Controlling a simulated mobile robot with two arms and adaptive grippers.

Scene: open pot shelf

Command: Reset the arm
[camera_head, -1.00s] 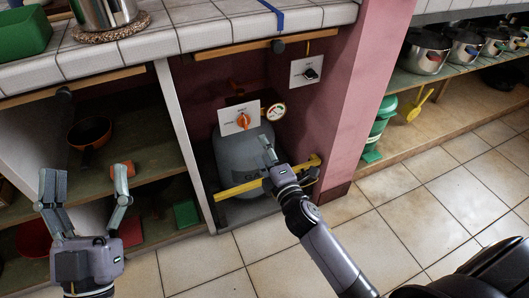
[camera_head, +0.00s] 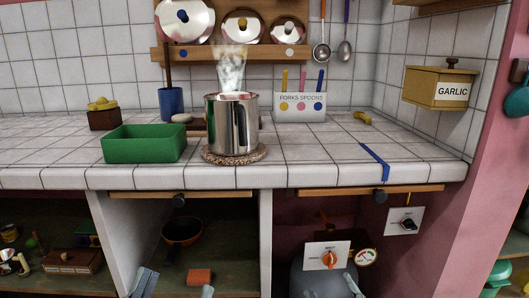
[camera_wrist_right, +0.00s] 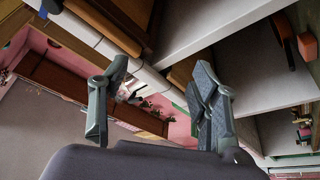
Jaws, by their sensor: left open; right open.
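My left gripper (camera_head: 173,287) shows only its fingertips at the bottom edge of the head view. They are spread apart, in front of the lower shelf. A tip of my right gripper (camera_head: 352,284) shows at the bottom edge, in front of the grey gas bottle (camera_head: 312,281). In the right wrist view my right gripper (camera_wrist_right: 158,85) has its two fingers wide apart with nothing held between them. The rest of both arms is out of the head view.
A tiled counter (camera_head: 330,174) spans the view. It carries a steaming steel pot (camera_head: 232,125) on a round mat, a green tray (camera_head: 144,146) and a blue strap (camera_head: 375,161). Below are a dark pan (camera_head: 182,232), an orange block (camera_head: 199,276) and an orange gas knob (camera_head: 329,259).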

